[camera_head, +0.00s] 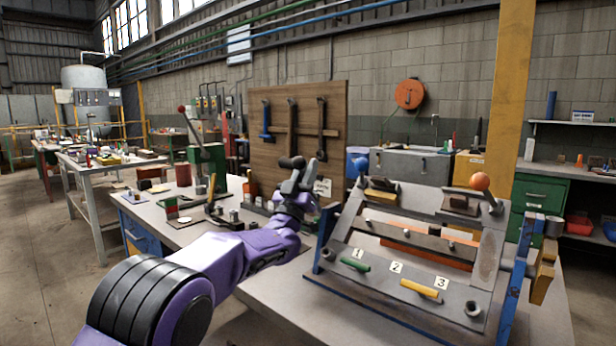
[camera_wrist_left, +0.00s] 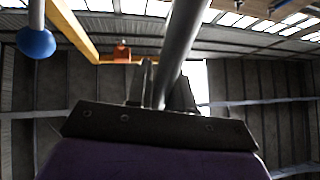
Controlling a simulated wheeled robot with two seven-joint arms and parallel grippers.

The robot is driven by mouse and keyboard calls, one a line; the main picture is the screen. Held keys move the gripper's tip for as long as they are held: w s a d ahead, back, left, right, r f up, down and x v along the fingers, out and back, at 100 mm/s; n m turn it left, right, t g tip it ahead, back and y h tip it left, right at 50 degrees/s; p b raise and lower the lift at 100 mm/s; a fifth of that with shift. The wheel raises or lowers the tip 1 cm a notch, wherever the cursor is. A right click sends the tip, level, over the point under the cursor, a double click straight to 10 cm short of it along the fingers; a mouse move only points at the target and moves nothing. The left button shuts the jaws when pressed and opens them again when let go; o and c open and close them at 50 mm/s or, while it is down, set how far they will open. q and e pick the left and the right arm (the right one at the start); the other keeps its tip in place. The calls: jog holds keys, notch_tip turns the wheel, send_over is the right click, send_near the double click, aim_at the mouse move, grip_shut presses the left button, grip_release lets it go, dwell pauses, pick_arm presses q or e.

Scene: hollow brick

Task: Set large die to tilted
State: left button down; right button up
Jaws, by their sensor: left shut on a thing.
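My left gripper (camera_head: 302,182) reaches up at the left side of a blue-framed brick press (camera_head: 345,222). It is shut on a grey bar (camera_wrist_left: 183,50), which runs upward between the fingers in the wrist view. A dark grip (camera_head: 291,162) shows just above the fingers in the head view. The press carries a lever with a blue ball knob (camera_head: 362,164), seen also in the wrist view (camera_wrist_left: 35,42), and another with an orange ball knob (camera_head: 480,181). I cannot tell which part is the large die, or its tilt. My right gripper is out of view.
The press front has a green handle (camera_head: 355,265) and a yellow handle (camera_head: 421,291) beside numbered labels. A bench (camera_head: 180,234) with small tools stands left of the press. A wooden tool board (camera_head: 335,120) rises behind my gripper. The floor at far left is clear.

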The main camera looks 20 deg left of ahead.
pick_arm(q)
jog(key=shift+f, duration=0.1)
dwell(0.3)
jog(key=c, duration=1.1)
grip_release()
jog(key=b+v, duration=0.2)
jog(key=v, duration=0.5)
jog(key=shift+s+f, duration=0.15)
jog(key=shift+f, duration=0.05)
